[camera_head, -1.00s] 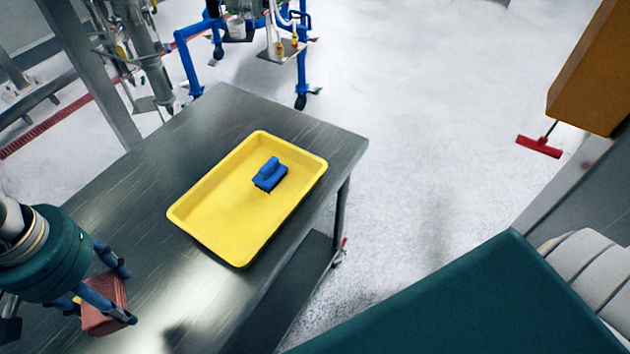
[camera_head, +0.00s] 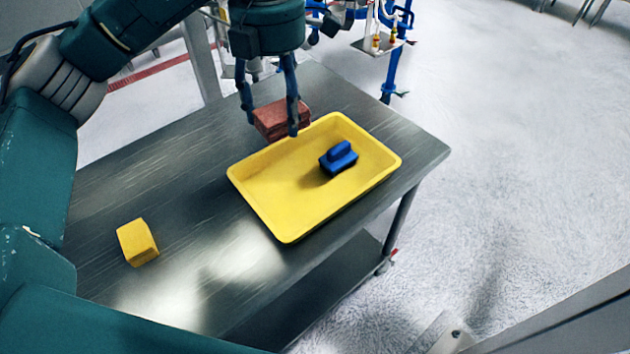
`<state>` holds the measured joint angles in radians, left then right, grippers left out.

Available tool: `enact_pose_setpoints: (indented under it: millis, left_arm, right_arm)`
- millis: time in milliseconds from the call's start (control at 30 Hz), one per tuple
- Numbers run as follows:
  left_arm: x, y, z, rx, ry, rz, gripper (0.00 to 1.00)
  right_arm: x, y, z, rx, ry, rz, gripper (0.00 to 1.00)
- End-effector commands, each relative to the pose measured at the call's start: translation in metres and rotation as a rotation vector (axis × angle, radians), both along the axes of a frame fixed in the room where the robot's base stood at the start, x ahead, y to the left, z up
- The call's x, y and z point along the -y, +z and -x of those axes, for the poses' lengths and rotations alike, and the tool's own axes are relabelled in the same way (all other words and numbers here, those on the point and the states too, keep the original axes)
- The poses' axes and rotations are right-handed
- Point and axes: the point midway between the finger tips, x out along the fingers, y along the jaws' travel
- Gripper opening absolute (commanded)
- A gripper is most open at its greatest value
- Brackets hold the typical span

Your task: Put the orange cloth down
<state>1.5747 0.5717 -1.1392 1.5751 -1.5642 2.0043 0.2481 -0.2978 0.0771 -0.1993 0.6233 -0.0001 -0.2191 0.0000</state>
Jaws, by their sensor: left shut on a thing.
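The orange cloth (camera_head: 273,122) looks like a folded, reddish stack. My left gripper (camera_head: 270,122) points down and is shut on it, with a finger on either side. The cloth shows at the back left rim of the yellow tray (camera_head: 262,213). I cannot tell how high it is above the table or whether it touches anything. My right gripper is not in view.
The tray lies on a metal table (camera_head: 190,205) and holds a blue brush-like object (camera_head: 339,158). A yellow block or folded cloth (camera_head: 138,242) lies at the front left. The table around it is clear. A blue wheeled frame (camera_head: 392,70) stands behind.

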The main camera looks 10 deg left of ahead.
Motion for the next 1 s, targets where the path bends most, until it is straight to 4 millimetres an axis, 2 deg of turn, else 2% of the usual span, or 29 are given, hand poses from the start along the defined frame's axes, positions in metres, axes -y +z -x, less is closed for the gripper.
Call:
enact_pose_setpoints:
  millis: [67, 167, 333, 633, 733, 1000]
  left_arm:
    - [0.001, -0.002, -0.002, -0.003, 0.047, 0.001, 0.39]
    - [0.001, -0.017, -0.001, -0.008, 0.067, 0.002, 0.39]
    - [0.002, -0.061, 0.0, -0.011, 0.066, 0.003, 0.39]
    - [0.001, -0.132, -0.001, -0.006, 0.066, 0.001, 0.39]
    - [0.001, -0.147, -0.001, -0.004, 0.066, 0.0, 0.39]
    - [0.0, -0.169, -0.001, -0.005, 0.065, -0.001, 0.39]
  right_arm:
    - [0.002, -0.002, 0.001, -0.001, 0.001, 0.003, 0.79]
    - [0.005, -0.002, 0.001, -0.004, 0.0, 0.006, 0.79]
    - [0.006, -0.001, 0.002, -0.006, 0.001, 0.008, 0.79]
    - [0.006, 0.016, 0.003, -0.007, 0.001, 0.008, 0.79]
    - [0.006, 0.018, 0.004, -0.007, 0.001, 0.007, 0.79]
    - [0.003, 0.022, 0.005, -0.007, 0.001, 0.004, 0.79]
